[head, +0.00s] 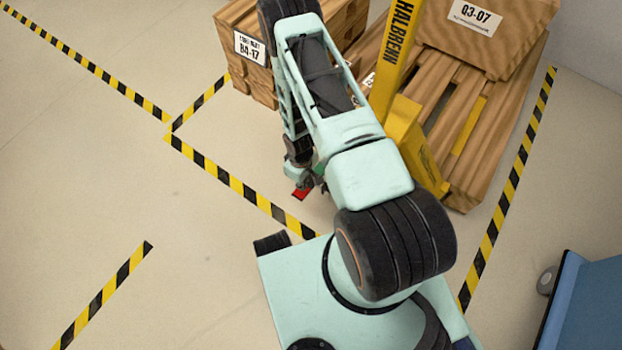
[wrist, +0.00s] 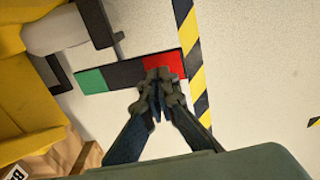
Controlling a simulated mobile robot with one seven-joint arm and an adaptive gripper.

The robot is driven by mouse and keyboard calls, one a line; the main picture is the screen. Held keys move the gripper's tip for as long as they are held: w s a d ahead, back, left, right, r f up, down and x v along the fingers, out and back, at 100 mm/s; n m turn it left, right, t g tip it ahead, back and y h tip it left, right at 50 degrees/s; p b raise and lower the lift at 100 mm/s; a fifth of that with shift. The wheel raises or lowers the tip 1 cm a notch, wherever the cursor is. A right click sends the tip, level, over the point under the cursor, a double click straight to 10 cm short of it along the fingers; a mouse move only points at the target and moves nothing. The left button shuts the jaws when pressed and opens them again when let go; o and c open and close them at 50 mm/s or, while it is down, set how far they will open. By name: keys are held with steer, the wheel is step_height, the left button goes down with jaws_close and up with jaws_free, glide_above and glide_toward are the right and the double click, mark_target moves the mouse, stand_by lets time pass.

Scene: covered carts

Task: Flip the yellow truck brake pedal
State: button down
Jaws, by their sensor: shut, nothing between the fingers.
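The brake pedal (wrist: 124,74) is a flat bar in the wrist view, with a green end, a black middle and a red end. Its red end also shows in the head view (head: 300,194), low beside the yellow truck (head: 405,135). The truck's yellow body (wrist: 15,85) fills the left of the wrist view. My gripper (wrist: 158,86) is shut and empty. Its fingertips overlap the lower edge of the red end in the wrist view; I cannot tell whether they touch it. In the head view my arm hides most of the pedal and much of the truck's base.
A pale roller or wheel (wrist: 58,33) and a dark bracket (wrist: 97,22) adjoin the pedal. Open floor (head: 90,170) lies left; a blue object (head: 590,305) stands right.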

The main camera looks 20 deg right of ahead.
steer(key=shift+f+b, duration=1.1)
steer(key=shift+f, duration=0.2)
stand_by(0.4)
steer(key=shift+r, duration=0.15)
steer(key=shift+r+p, duration=2.45)
steer(key=shift+r, duration=0.95)
